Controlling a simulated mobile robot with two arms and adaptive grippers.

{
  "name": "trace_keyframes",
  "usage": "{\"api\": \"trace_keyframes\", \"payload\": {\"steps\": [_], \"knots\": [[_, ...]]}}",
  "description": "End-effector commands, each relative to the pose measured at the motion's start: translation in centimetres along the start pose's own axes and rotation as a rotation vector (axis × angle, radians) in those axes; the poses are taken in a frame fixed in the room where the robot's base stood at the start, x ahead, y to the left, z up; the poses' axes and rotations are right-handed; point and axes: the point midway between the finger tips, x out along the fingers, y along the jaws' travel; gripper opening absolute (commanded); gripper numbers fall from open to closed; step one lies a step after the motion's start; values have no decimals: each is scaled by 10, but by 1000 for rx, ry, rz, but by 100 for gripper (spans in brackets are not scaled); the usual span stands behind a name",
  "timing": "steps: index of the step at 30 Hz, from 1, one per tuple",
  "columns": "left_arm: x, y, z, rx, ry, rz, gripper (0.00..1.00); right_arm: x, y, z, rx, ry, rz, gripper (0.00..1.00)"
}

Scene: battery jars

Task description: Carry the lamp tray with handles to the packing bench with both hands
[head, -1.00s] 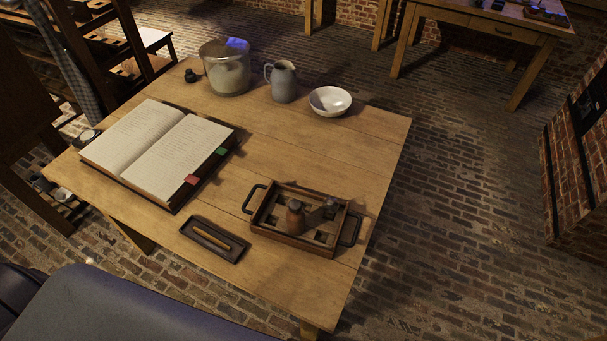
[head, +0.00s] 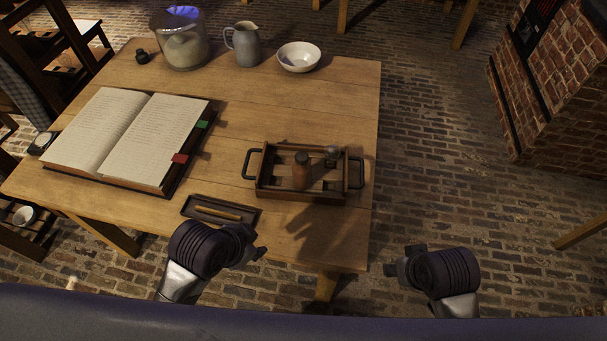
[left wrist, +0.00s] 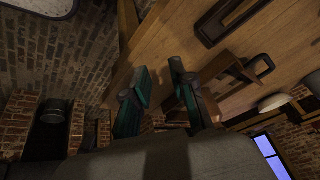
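The lamp tray (head: 300,198) is a shallow brown wooden tray with a dark handle at its left and right ends. It stands on the near right part of the wooden table, holding a brown bottle-like piece (head: 301,172) and a smaller grey-topped piece (head: 332,155). My left gripper (head: 258,252) is at the table's near edge, below and left of the tray, apart from it. In the left wrist view its fingers (left wrist: 158,68) are spread and empty. My right gripper (head: 392,268) is off the table's near right corner, apart from the tray; its fingers are too small to read.
The table (head: 270,105) also bears an open book (head: 125,135), a pen tray (head: 222,220) with a stick, a glass jar (head: 181,45), a grey jug (head: 246,48) and a white bowl (head: 299,57). Brick floor lies free to the right, before a brick pillar (head: 550,90).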

Motion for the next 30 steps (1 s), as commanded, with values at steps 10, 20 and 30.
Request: {"api": "trace_keyframes", "payload": {"steps": [10,20,30], "knots": [[6,14,-88,710,108,32,25,9,-6,-57,58,30,-30,41],[26,-33,-135,1833,-60,14,25,11,-13,-160,156,69,-70,41],[15,-154,-128,2447,-429,152,25,-6,-17,-236,229,88,-92,41]]}}
